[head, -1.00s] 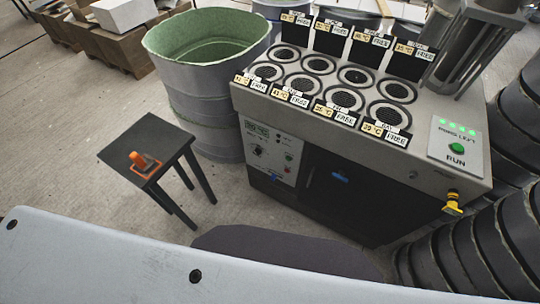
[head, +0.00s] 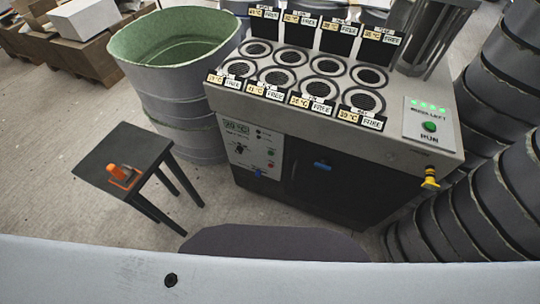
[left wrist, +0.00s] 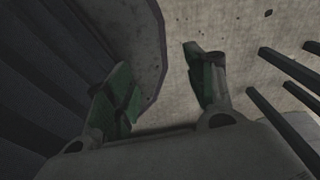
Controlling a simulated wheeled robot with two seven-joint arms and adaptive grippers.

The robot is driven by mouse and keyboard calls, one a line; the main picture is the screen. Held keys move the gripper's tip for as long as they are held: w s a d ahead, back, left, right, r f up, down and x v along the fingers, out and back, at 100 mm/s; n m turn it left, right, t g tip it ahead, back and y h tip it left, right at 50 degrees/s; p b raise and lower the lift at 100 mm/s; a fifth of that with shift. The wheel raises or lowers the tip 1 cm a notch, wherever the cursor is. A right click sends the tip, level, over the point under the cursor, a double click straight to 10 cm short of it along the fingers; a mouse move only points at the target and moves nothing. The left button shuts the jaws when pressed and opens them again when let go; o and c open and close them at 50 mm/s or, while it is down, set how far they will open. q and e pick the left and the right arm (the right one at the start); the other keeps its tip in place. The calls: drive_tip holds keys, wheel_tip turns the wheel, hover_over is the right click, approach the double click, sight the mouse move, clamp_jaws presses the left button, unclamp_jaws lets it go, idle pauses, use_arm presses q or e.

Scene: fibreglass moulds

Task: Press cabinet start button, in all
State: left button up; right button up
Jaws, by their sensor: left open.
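The grey cabinet (head: 300,119) stands in the middle of the head view, with several round dark wells in its top. A pale control panel (head: 252,153) on its front left carries a small display, a knob and small buttons, including a green one (head: 271,151) and a red one (head: 268,164). A larger green button (head: 429,127) marked RUN sits on a plate at the top right, below lit green lamps. My left gripper (left wrist: 158,88) is open and empty in the left wrist view, above the floor. Neither gripper shows in the head view.
A black stool (head: 120,155) with an orange tool (head: 122,174) stands left of the cabinet. A large green-lined drum (head: 180,85) is behind it. Dark ribbed drums (head: 440,222) crowd the right side. A yellow knob (head: 430,178) sticks out at the cabinet's right.

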use_arm(q)
clamp_jaws()
idle(1.3)
